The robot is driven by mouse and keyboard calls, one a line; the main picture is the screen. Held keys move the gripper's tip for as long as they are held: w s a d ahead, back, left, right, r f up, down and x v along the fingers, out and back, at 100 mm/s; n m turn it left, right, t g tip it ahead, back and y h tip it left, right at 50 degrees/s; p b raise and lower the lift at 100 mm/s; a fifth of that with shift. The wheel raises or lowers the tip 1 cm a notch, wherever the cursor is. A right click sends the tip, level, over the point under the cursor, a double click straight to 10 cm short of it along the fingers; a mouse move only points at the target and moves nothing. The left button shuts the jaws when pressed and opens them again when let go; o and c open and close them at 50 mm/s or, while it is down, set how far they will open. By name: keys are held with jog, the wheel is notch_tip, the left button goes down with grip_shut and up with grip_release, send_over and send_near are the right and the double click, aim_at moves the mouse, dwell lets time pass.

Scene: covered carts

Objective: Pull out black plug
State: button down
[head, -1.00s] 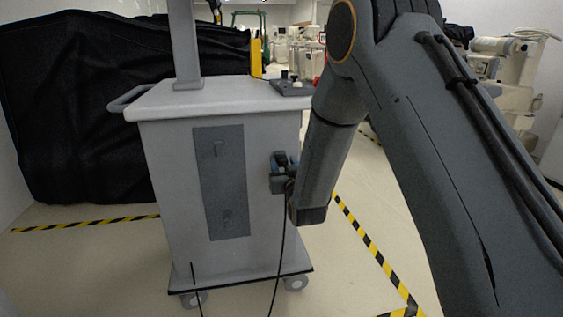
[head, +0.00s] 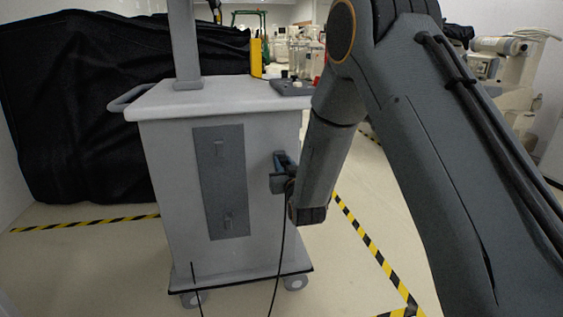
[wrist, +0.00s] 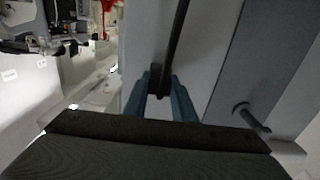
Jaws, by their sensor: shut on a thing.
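The cart (head: 160,200) is pale grey and stands left of my arm. My gripper (head: 281,166) is by the cart's right side. In the wrist view its blue fingers (wrist: 160,98) are closed around the small black plug (wrist: 159,78). The plug's black cable (wrist: 178,35) runs up out of that view; in the head view the cable (head: 281,235) hangs down to the floor. My wrist and fingers partly hide the plug in the head view. I cannot tell whether the plug still touches a socket.
A dark grey panel (head: 222,185) with two hooks is on the cart's front. A black-covered object (head: 80,110) stands behind at left. Yellow-black tape (head: 365,235) marks the floor at right. A small dark device (head: 292,87) sits on the cart top.

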jog(key=shift+s, duration=0.1)
jog(key=shift+p+v, duration=1.1)
jog(key=shift+v, duration=1.75)
